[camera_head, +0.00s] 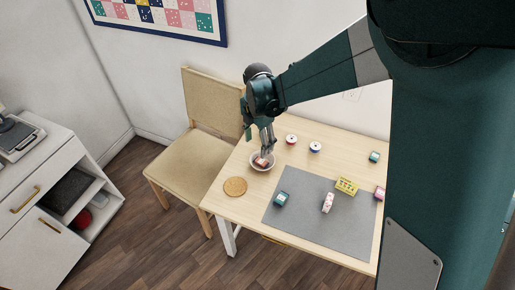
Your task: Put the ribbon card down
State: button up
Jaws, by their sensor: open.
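My gripper (267,150) points down just above a small white bowl (252,164) near the back left edge of the table. Its fingers are open. A small red and pale piece (262,162) lies in the bowl under the fingertips; it may be the ribbon card, but it is too small to tell. I cannot tell whether the fingers touch it, and they hide part of the bowl.
On the wooden table (243,206) are a round cork coaster (235,186), two spools (291,139) (315,147) and a teal piece (374,156). The grey mat (310,233) bears a teal box (281,198), a pink-white piece (328,202) and a yellow block (346,186). A chair (190,160) stands at left.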

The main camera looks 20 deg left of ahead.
jog(key=shift+r, duration=0.45)
dwell(0.6)
jog(key=s+d+r+m+t, duration=0.1)
jog(key=d+r+m, duration=0.45)
jog(key=d, duration=0.35)
jog(key=s+d+r+m+t+y, duration=0.1)
jog(key=d+r+m, duration=0.4)
jog(key=d, duration=0.5)
jog(key=s+d+r+m+t, duration=0.1)
jog(key=d+r+m, duration=0.3)
jog(key=d+r, duration=0.4)
jog(key=s+d+m+t, duration=0.2)
jog(key=s+d+m, duration=0.5)
jog(key=d, duration=0.4)
jog(key=s+d+r+m+t+h, duration=0.1)
jog(key=s+d+m+t, duration=0.1)
jog(key=s+d+m, duration=0.6)
jog(key=d+m, duration=0.2)
jog(key=d, duration=0.1)
jog(key=shift+s+d+r, duration=0.25)
jog(key=shift+d, duration=0.05)
